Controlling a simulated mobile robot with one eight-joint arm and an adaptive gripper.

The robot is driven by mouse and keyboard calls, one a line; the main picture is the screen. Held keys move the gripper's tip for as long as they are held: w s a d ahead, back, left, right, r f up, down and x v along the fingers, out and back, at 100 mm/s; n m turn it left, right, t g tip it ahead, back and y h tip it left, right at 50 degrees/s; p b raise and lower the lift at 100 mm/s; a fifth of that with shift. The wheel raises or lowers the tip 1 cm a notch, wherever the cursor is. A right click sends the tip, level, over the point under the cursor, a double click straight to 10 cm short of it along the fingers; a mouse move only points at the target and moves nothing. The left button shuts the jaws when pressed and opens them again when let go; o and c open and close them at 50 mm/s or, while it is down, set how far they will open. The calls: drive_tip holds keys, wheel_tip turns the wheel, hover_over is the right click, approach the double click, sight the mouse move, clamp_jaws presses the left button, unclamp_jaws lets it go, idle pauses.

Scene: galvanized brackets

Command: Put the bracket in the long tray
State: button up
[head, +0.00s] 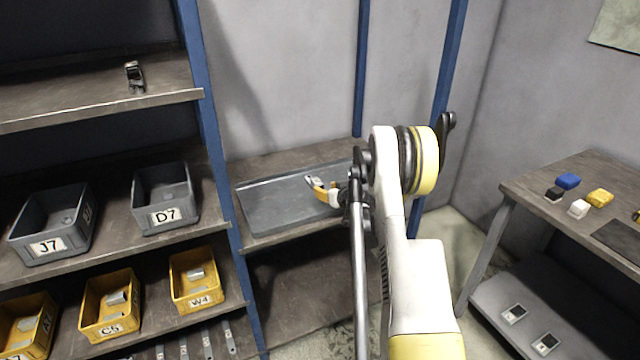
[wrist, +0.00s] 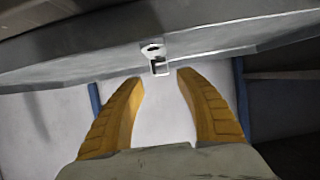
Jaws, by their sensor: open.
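The long tray (head: 265,205) is a shallow grey tray on the middle shelf behind my arm. My gripper (head: 316,184) has yellow fingers and is over the tray, pointing left. In the wrist view the fingers (wrist: 160,77) are spread apart with nothing between them. A small metal bracket (wrist: 157,62) with a hole shows just beyond the fingertips, against the grey tray surface (wrist: 230,42). I cannot tell whether it rests on the tray. In the head view the bracket is too small to make out surely near the fingertips.
Grey bins J7 (head: 38,253) and D7 (head: 139,212) stand on the left rack. Yellow bins C5 (head: 88,325) and W4 (head: 184,294), below them, hold metal pieces. A blue post (head: 208,120) stands left of the tray. A table (head: 530,190) with small blocks is at right.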

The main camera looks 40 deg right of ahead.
drive_tip(key=v, duration=0.3)
drive_tip(key=shift+s+a+r+p, duration=0.15)
drive_tip(key=shift+s+r+p, duration=0.05)
drive_tip(key=shift+s+p, duration=0.15)
drive_tip(key=s+a+r+n+g+y, duration=0.1)
drive_tip(key=s+a+r+y, duration=0.15)
drive_tip(key=a+r, duration=0.85)
drive_tip(key=s+a+r+n+g+y, duration=0.1)
drive_tip(key=s+a+r+g, duration=0.15)
drive_tip(key=a+r, duration=0.85)
drive_tip(key=s+a+f, duration=0.1)
drive_tip(key=s+a, duration=1.1)
drive_tip(key=a, duration=0.2)
drive_tip(key=s+a+f+g, duration=0.1)
drive_tip(key=s+a, duration=0.1)
drive_tip(key=s, duration=0.5)
drive_tip(key=s+a+f+g, duration=0.1)
drive_tip(key=s+a+f, duration=0.1)
drive_tip(key=s, duration=0.6)
drive_tip(key=shift+s+a+n, duration=0.25)
drive_tip(key=shift+a+n, duration=0.05)
drive_tip(key=shift+a, duration=0.45)
drive_tip(key=shift+g+h, duration=0.25)
